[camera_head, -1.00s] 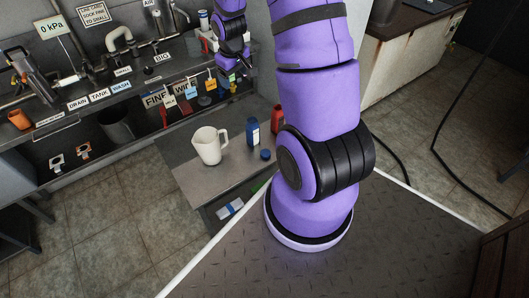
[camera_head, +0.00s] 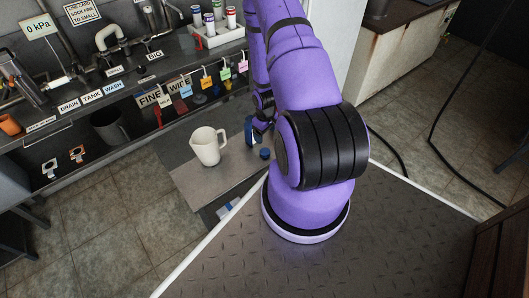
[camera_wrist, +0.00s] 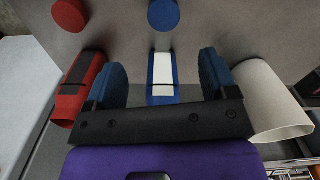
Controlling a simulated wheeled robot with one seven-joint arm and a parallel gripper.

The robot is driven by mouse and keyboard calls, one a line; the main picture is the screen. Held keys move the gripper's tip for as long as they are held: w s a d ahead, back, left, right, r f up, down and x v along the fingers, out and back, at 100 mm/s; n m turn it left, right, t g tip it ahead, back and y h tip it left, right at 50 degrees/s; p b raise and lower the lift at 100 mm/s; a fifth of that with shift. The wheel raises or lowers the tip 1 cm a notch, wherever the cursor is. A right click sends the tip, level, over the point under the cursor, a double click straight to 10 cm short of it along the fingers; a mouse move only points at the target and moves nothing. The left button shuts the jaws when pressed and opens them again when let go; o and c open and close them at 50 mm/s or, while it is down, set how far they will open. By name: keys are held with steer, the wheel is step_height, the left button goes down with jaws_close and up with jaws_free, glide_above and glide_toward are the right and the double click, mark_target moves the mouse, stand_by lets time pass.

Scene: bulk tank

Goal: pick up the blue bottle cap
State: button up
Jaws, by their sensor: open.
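The blue bottle cap (camera_head: 265,153) lies on the small grey table (camera_head: 205,185). It shows in the wrist view (camera_wrist: 164,15) as a blue disc at the top edge, beyond my fingertips. My gripper (camera_wrist: 161,72) is open, with its two blue-padded fingers apart and nothing held. A blue bottle with a white label (camera_wrist: 163,82) appears between the fingers in the wrist view; I cannot tell whether the fingers touch it. In the head view my gripper (camera_head: 262,125) is beside the blue bottle (camera_head: 248,130) and partly hidden by my arm.
A white pitcher (camera_head: 207,147) stands left of the bottle. A red bottle (camera_wrist: 82,92) and a red cap (camera_wrist: 69,14) are at the left in the wrist view. A shelf (camera_head: 130,85) with signs and hanging tags runs behind. The table's front left is bare.

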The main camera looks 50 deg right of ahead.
glide_above(264, 150)
steer(key=f, duration=0.5)
steer(key=shift+s+d+f, duration=0.1)
steer(key=shift+d, duration=0.15)
steer(key=shift+a+f, duration=0.15)
steer(key=shift+f, duration=1.15)
steer(key=shift+a+f, duration=0.15)
steer(key=shift+f, duration=1.15)
steer(key=c, duration=1)
